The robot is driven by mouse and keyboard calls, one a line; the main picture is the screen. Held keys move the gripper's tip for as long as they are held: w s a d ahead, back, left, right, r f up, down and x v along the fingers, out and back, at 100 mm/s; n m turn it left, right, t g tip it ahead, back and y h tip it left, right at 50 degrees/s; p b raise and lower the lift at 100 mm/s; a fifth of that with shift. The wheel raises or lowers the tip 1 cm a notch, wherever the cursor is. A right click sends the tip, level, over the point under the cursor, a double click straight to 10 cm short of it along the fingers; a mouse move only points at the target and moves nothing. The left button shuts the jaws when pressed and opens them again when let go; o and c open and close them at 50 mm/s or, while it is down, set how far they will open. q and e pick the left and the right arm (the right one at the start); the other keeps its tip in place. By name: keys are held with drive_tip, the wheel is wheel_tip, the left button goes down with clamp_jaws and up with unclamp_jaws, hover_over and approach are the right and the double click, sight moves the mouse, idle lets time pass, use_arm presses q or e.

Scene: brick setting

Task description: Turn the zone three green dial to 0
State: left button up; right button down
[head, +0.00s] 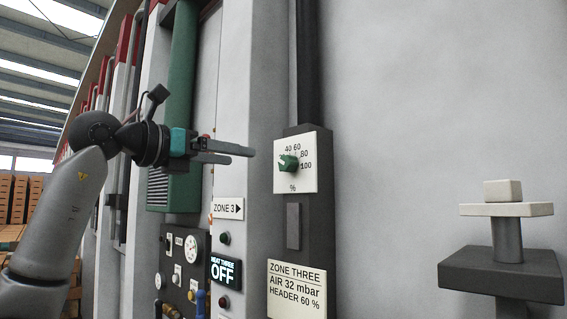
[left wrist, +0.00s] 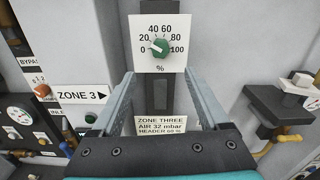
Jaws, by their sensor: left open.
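The green dial (head: 288,162) sits on a white square plate (head: 310,180) marked up to 100 with a % sign, on a dark post. In the left wrist view the dial (left wrist: 158,46) shows the whole scale from 0 to 100. A lighter mark on its left side faces the low numbers, but I cannot tell the exact setting. My left gripper (head: 240,155) is open and empty, left of the dial and apart from it. In the left wrist view its two fingers (left wrist: 158,73) stand either side of the post, below the dial. My right gripper is not in view.
A ZONE THREE sign (head: 296,290) hangs below the dial. A HEAT THREE OFF display (head: 224,271) and a gauge panel (head: 185,262) are at lower left. A dark stand (head: 500,272) with a pale block (head: 503,190) is at right. The wall between is bare.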

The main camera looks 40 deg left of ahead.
sight(283, 163)
use_arm(q)
drive_tip(key=w+p, duration=0.1)
drive_tip(key=w, duration=0.3)
drive_tip(key=w+p, duration=0.1)
drive_tip(key=w, duration=0.3)
drive_tip(key=w+d+p, duration=0.1)
drive_tip(key=w, duration=0.3)
drive_tip(key=shift+w, duration=0.25)
clamp_jaws()
